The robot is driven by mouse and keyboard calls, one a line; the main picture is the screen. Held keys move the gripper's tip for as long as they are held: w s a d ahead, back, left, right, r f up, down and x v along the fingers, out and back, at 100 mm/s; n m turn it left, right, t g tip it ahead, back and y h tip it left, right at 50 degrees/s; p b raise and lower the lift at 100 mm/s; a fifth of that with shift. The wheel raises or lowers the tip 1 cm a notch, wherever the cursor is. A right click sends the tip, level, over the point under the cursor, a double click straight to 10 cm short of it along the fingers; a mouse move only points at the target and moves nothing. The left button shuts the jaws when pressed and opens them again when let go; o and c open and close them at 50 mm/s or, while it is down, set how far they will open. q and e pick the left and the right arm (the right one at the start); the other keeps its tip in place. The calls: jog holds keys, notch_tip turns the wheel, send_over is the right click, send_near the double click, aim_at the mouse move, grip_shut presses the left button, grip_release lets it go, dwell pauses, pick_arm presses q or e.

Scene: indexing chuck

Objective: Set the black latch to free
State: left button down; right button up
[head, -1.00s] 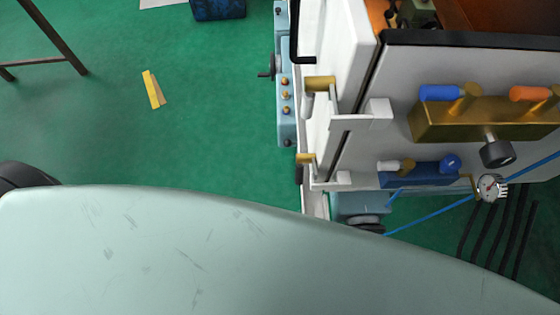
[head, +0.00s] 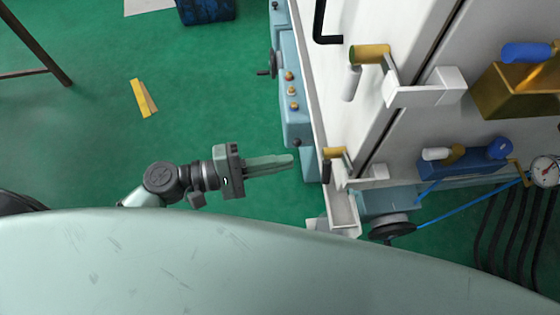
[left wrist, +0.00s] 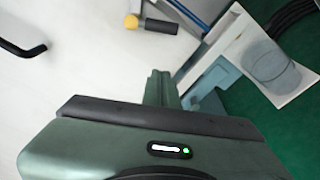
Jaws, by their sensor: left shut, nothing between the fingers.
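The black latch (head: 326,172) is a short dark handle on a brass pivot, low on the white cabinet's left edge in the head view. It also shows near the top of the left wrist view (left wrist: 161,27), with a yellow-brass end at its left. My left gripper (head: 292,160) is shut and empty, with its fingers pointing right toward the latch and a visible gap between them in the picture. In the left wrist view its fingertips (left wrist: 160,76) appear below the latch. My right gripper is in no view.
A similar white latch (head: 351,84) sits above the black one. A bent black handle (head: 321,28) is on the white panel. A pale bracket or ledge (head: 342,210) and a dark handwheel (head: 393,229) lie below. Open green floor (head: 200,110) is left of the cabinet.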

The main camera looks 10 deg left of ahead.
pick_arm(q)
jog(key=d+p, duration=0.1)
jog(key=d, duration=0.1)
jog(key=d+p, duration=0.1)
jog(key=d, duration=0.1)
jog(key=d+r+p, duration=0.1)
jog(key=d, duration=0.2)
jog(key=shift+s+r, duration=0.1)
jog(key=shift+s, duration=0.1)
jog(key=shift+p, duration=0.3)
